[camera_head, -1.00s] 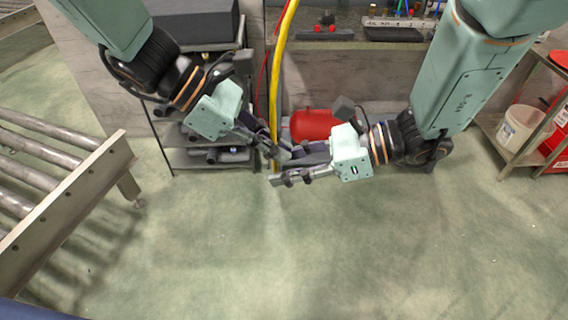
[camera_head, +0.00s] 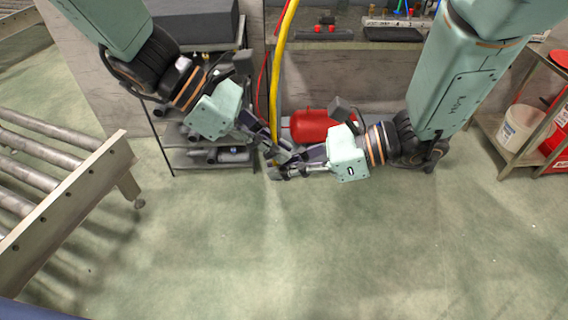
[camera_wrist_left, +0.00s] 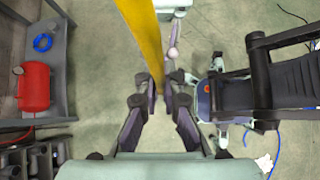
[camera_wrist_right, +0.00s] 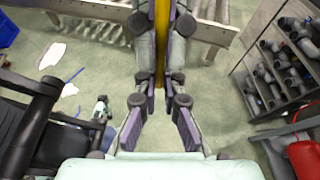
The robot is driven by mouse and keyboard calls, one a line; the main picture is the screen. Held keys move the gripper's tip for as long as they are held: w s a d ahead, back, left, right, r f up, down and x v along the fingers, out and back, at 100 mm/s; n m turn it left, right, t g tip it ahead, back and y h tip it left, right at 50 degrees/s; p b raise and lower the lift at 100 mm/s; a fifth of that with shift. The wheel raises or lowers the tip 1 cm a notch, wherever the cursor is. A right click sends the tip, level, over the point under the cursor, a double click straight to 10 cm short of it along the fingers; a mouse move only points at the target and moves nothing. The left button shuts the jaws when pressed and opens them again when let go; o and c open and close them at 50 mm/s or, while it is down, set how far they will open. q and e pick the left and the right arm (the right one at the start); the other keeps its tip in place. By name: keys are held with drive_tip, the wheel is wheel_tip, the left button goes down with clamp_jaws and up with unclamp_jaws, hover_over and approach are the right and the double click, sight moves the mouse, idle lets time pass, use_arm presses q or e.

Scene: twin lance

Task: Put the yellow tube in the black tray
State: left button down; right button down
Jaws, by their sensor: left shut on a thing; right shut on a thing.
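The yellow tube (camera_head: 277,75) is long and upright, running from the top of the head view down to both grippers. My left gripper (camera_head: 279,150) is shut on its lower part. My right gripper (camera_head: 277,168) is shut on it just below, close to the left one. In the left wrist view the tube (camera_wrist_left: 146,38) comes from the top to the fingers. In the right wrist view the tube (camera_wrist_right: 162,76) shows partly behind the other gripper's fingers. Its lower end is hidden by the fingers. A flat black tray (camera_head: 393,34) lies on the bench at the back right.
A red tank (camera_head: 312,126) stands behind the right gripper. A rack of dark pipe fittings (camera_head: 216,154) stands behind the left. A roller conveyor (camera_head: 75,190) is at left, a shelf with a white bucket (camera_head: 522,127) at right. The floor in front is clear.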

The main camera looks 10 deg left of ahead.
use_arm(q)
drive_tip(key=c, duration=1.4)
unclamp_jaws()
